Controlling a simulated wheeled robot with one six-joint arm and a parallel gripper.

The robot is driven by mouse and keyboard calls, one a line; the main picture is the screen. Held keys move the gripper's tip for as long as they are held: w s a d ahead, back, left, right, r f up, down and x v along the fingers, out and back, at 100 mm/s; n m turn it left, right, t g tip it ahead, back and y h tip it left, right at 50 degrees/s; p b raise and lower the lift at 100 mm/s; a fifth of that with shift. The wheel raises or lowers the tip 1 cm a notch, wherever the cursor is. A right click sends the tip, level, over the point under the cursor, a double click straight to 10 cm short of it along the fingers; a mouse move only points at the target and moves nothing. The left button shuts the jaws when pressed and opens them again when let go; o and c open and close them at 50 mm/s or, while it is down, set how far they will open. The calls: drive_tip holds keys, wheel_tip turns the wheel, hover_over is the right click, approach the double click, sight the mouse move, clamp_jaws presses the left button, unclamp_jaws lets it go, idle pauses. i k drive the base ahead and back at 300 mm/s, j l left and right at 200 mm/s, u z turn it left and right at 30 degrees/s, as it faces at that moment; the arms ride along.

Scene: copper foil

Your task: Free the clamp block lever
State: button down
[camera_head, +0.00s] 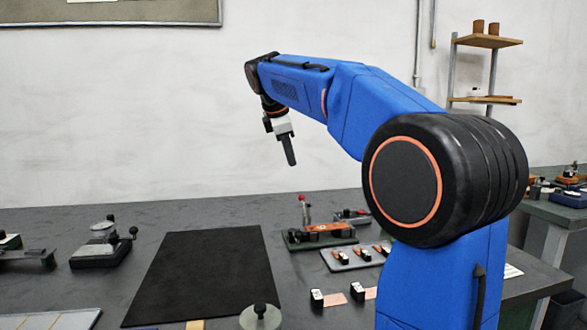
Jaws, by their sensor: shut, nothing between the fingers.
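My gripper (290,160) hangs from the end of my blue arm, pointing down and a little to the right. Its dark fingers are together and hold nothing. It is in the air, well above the workbench. A device on a dark green base (325,243) stands at the back of the bench, below the gripper. An upright lever with a red knob (302,198) rises at its left end, and a reddish block (330,228) sits on the base. This looks like the clamp block, but I cannot tell for sure. The gripper is apart from it.
A black mat (205,278) lies mid-bench. A grey device with black knobs (103,247) stands to its left. A grey tray (340,261) with several small pieces lies right of the mat. A round weight-like piece (260,318) stands at the front. My arm hides the bench's right part.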

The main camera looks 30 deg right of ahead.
sight(297, 235)
drive_tip(key=k+j, duration=0.15)
drive_tip(key=j, duration=0.15)
drive_tip(key=k+j, duration=0.15)
drive_tip(key=j, duration=0.15)
drive_tip(key=k+j, duration=0.15)
drive_tip(key=j, duration=0.15)
drive_tip(key=k+j, duration=0.1)
drive_tip(key=j, duration=0.25)
